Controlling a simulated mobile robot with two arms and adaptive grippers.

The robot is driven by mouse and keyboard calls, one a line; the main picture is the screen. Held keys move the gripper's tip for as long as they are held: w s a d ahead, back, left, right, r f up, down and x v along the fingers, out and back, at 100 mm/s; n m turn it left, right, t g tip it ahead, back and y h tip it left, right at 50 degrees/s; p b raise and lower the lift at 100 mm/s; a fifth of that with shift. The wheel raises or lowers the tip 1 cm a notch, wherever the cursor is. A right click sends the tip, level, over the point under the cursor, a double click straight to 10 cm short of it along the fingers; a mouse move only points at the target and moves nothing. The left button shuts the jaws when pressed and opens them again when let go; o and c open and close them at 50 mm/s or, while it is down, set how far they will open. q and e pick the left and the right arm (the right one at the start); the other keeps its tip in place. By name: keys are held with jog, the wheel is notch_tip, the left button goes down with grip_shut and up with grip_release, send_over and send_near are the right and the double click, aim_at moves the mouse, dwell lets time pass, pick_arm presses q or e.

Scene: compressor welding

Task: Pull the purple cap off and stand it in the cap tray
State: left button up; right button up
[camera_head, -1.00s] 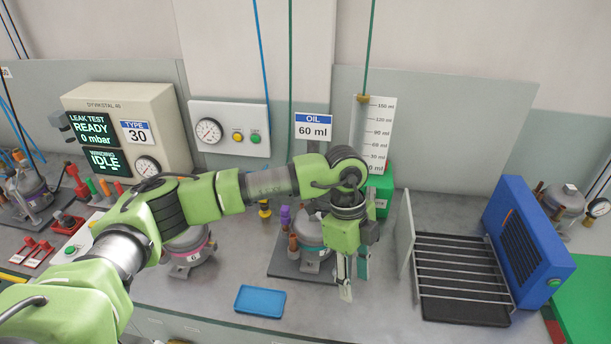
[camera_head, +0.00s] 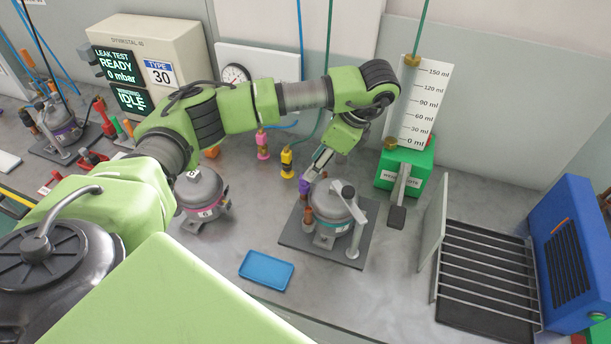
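The purple cap (camera_head: 305,188) stands on a stub at the left side of the middle compressor (camera_head: 332,208), which sits on a dark plate. My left gripper (camera_head: 312,172) reaches down from the upper right, its fingertips close above the cap. I cannot tell whether the fingers touch the cap or how far apart they are. The small blue tray (camera_head: 266,270), which looks like the cap tray, lies on the bench in front and to the left of the compressor. It looks empty. My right gripper is not in view.
Another compressor (camera_head: 203,196) with a pink band stands to the left. Pink and yellow hose fittings (camera_head: 286,163) hang behind. A clamp lever (camera_head: 350,200) rises beside the middle compressor. A wire rack (camera_head: 486,275) is at right. The bench around the blue tray is clear.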

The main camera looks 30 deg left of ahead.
aim_at(304, 183)
pick_arm(q)
jog(key=x, duration=0.4)
jog(key=shift+w, duration=0.3)
jog(key=p+x, duration=0.2)
jog(key=x, duration=0.1)
jog(key=shift+a+f, duration=0.15)
jog(key=shift+f, duration=0.05)
jog(key=shift+s+a+f, duration=0.1)
jog(key=shift+a+f, duration=0.05)
jog(key=shift+f, duration=0.2)
jog(key=shift+a+f, duration=0.1)
jog(key=shift+f, duration=0.3)
grip_shut()
jog(key=c, duration=0.9)
grip_release()
jog(key=shift+c, duration=0.2)
grip_shut()
jog(key=shift+r, duration=0.1)
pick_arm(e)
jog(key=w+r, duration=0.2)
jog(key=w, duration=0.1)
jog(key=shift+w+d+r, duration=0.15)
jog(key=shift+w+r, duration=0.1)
